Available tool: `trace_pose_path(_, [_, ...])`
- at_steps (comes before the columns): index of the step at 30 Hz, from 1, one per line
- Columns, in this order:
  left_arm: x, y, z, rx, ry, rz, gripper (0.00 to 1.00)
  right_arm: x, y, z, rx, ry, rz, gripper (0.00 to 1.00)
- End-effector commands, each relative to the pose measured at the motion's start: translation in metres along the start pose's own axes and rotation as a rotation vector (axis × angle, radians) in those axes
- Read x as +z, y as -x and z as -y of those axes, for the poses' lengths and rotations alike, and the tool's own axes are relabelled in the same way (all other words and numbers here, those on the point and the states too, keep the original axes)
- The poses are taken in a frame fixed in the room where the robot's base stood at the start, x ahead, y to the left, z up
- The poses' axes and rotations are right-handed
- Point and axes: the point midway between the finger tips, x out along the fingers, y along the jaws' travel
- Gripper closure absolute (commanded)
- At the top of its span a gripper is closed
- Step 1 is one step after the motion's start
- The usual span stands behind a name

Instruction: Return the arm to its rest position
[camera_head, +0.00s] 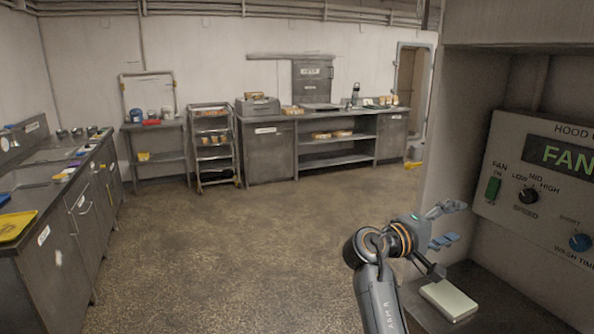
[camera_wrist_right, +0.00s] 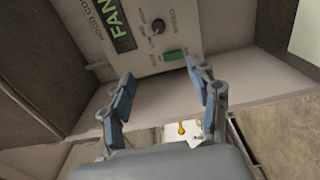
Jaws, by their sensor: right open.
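My right gripper (camera_head: 450,226) is open and empty, raised in front of the hood control panel (camera_head: 545,185) at the right. In the right wrist view its two blue fingers (camera_wrist_right: 165,95) stand apart with nothing between them, facing the panel (camera_wrist_right: 150,35) and the wall below it. The panel carries a green FAN display, a black speed knob (camera_head: 528,195), a green fan switch (camera_head: 493,189) and a blue knob (camera_head: 581,242). The gripper is apart from the panel in the head view. My left gripper is not in view.
A pale box-like object (camera_head: 448,299) lies on the dark surface (camera_head: 500,300) below my right gripper. A counter (camera_head: 60,215) runs along the left. A wheeled rack (camera_head: 213,150) and a workbench (camera_head: 335,158) stand at the back wall. The floor (camera_head: 230,250) between is clear.

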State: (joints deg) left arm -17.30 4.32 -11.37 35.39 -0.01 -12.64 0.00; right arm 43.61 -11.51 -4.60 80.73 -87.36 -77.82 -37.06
Motion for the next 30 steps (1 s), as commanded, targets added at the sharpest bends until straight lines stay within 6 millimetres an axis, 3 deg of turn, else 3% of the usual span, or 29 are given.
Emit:
trace_pose_path(10, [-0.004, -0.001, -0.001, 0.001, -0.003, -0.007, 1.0, -0.025, -0.001, 0.064, -0.059, 0.056, -0.105, 0.39])
trace_pose_path(17, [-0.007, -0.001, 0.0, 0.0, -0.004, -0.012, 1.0, -0.043, 0.003, 0.138, -0.141, 0.102, -0.214, 0.39])
trace_pose_path(20, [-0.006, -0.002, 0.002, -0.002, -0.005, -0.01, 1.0, -0.048, 0.007, 0.185, -0.198, 0.126, -0.271, 0.39])
trace_pose_path(23, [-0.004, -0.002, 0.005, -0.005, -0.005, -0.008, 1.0, -0.05, 0.017, 0.246, -0.28, 0.15, -0.34, 0.39])
trace_pose_path(26, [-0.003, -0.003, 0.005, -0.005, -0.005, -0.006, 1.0, -0.043, 0.032, 0.321, -0.391, 0.169, -0.408, 0.39])
trace_pose_path(30, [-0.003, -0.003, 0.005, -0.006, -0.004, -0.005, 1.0, -0.018, 0.059, 0.422, -0.564, 0.174, -0.479, 0.39])
